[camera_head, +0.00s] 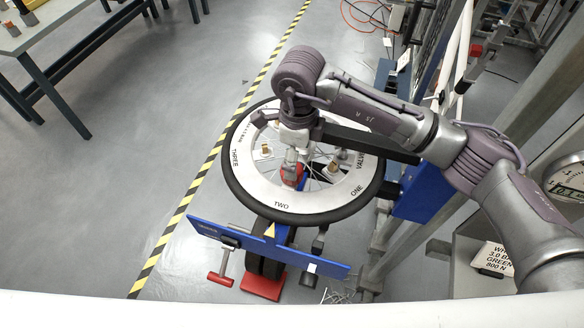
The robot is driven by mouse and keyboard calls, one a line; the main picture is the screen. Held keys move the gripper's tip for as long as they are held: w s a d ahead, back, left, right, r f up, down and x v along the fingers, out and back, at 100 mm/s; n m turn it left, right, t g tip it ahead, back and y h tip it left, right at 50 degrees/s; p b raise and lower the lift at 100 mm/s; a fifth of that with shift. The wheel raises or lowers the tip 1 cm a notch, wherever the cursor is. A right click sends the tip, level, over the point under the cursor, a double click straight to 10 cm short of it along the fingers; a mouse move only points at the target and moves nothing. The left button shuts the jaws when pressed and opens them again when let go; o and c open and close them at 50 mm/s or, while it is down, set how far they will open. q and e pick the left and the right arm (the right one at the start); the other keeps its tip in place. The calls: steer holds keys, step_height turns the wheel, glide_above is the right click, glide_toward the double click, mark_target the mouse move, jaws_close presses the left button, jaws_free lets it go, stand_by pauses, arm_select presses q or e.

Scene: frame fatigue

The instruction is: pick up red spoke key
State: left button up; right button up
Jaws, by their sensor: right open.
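A small red piece (299,172) shows near the middle of the spoked wheel (281,207), directly under my right gripper. It may be the red spoke key, but it is too small and too covered to be sure. My right gripper (290,168) points down over the wheel's hub, with its fingers open close to the red piece. I cannot tell whether they touch it. The gripper and wrist hide part of the hub and spokes. My left gripper is not in view.
The wheel has a white lettered ring and black tyre. Below it are a blue bar (322,264), a red T-handle (220,279) and a red block (263,287). A grey post stands at right. A table (70,22) is at upper left; the floor between is clear.

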mark_target(300, 169)
steer(key=f+p, duration=0.2)
steer(key=f, duration=0.1)
steer(key=shift+s+a+f, duration=0.1)
steer(key=shift+a+f, duration=0.15)
steer(key=shift+a, duration=0.15)
steer(key=shift+f+p, duration=0.3)
steer(key=shift+f, duration=0.4)
steer(key=c, duration=1.3)
steer(key=shift+r, duration=0.1)
steer(key=shift+c, duration=0.2)
